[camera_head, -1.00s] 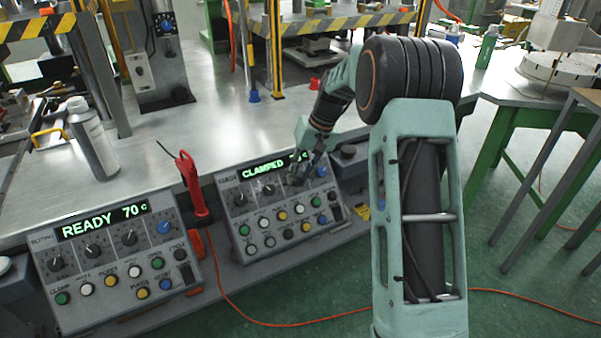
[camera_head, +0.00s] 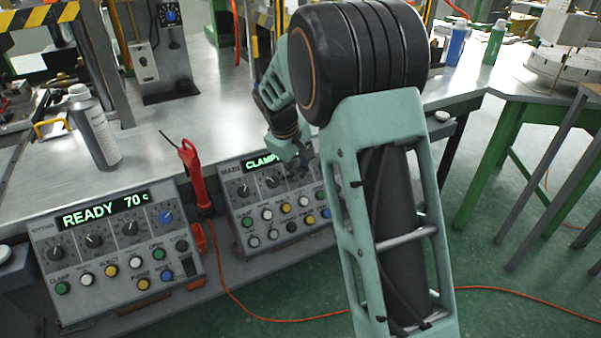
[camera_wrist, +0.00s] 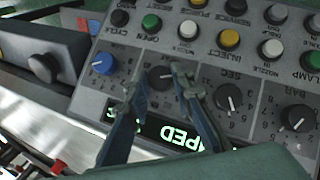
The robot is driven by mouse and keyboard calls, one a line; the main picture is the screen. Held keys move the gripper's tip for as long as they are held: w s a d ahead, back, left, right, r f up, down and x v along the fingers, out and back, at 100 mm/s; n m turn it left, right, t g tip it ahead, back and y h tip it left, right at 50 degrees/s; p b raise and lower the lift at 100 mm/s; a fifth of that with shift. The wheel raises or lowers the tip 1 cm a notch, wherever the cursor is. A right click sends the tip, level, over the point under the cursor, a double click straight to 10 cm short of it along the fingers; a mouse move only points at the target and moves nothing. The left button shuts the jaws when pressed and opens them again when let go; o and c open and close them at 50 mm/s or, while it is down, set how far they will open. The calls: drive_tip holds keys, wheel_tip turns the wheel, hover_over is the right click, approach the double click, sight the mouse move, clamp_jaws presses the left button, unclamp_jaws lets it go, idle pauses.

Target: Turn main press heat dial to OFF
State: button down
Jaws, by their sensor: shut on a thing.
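The main press panel (camera_head: 238,205) is a grey sloped box with a green display reading CLAMPED, partly hidden by my arm. In the wrist view it appears upside down, with a row of dials: a BAR dial (camera_wrist: 295,116), a SEC dial (camera_wrist: 228,97), a third black dial (camera_wrist: 160,77) and a blue knob (camera_wrist: 103,63). My gripper (camera_wrist: 159,74) has its fingers on either side of the third dial, shut on it. The dial's pointer and scale are mostly hidden. In the head view my gripper (camera_head: 299,167) is at the panel's dial row.
A second panel (camera_head: 112,245) reading READY 70 C stands to the left. A red tool (camera_head: 194,176) stands between the panels. A spray can (camera_head: 95,128) stands on the metal table. Coloured push buttons (camera_wrist: 229,38) lie close to the dials.

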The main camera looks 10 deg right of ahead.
drive_tip(key=shift+s+f+n+t+h+b, duration=0.15)
drive_tip(key=shift+f+n+t+h+b, duration=0.15)
drive_tip(key=shift+n+b, duration=0.25)
drive_tip(key=shift+r+n, duration=0.15)
drive_tip(key=shift+n, duration=0.1)
drive_tip(key=c, duration=1.7)
unclamp_jaws()
drive_tip(key=shift+r, duration=0.1)
drive_tip(key=shift+a+r, duration=0.1)
drive_tip(key=shift+r, duration=0.1)
drive_tip(key=v, duration=1.1)
drive_tip(key=shift+s+a+r, duration=0.1)
drive_tip(key=shift+s+a, duration=0.1)
drive_tip(key=shift+s, duration=0.1)
